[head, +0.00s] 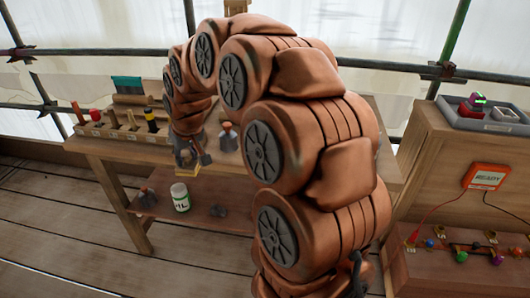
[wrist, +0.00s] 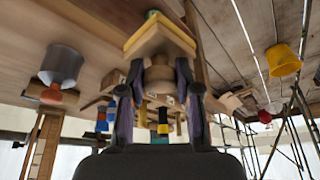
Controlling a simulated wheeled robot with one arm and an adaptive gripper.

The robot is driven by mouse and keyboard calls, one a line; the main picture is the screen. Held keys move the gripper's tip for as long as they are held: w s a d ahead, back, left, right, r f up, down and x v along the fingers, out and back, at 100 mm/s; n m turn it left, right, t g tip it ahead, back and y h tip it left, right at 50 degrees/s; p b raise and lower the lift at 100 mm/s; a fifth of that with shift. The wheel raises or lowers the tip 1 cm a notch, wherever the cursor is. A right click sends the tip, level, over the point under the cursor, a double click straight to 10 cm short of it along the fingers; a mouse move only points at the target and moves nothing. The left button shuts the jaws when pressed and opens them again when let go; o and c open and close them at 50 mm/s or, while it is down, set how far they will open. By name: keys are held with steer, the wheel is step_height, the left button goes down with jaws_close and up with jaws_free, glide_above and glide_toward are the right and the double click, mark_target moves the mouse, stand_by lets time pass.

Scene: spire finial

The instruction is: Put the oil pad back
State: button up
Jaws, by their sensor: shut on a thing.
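My gripper (head: 190,157) is at the front edge of the wooden workbench, at the end of my copper arm. In the wrist view my gripper (wrist: 159,78) has its two dark fingers closed on either side of a round tan knob. The knob carries a square wooden block with a yellow layer, which looks like the oil pad (wrist: 160,38). The pad also shows as a pale block below the gripper in the head view (head: 184,178). It is held clear of the gripper's palm. The arm hides part of the bench top.
A wooden rack (head: 118,132) with several tools stands on the bench's left. A white jar (head: 180,198) stands on the lower shelf. A cabinet (head: 440,165) with a grey tray (head: 487,117) is at right. A yellow bucket (wrist: 285,60) shows in the wrist view.

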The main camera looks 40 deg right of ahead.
steer(key=s+d+m+b, duration=0.1)
steer(key=s+d+b, duration=0.1)
steer(key=s+d, duration=0.85)
steer(key=w+d, duration=0.2)
steer(key=d, duration=0.3)
steer(key=w+d+p, duration=0.1)
steer(key=d, duration=0.4)
steer(key=w+d+f+p, duration=0.1)
steer(key=w+d, duration=0.1)
steer(key=d, duration=0.3)
steer(key=shift+w+d, duration=0.1)
steer(key=shift+w, duration=0.2)
steer(key=shift+d, duration=0.15)
steer(key=shift+f+p, duration=0.4)
steer(key=shift+f, duration=1.4)
steer(key=shift+f, duration=0.1)
steer(key=shift+f, duration=0.1)
steer(key=o, duration=1)
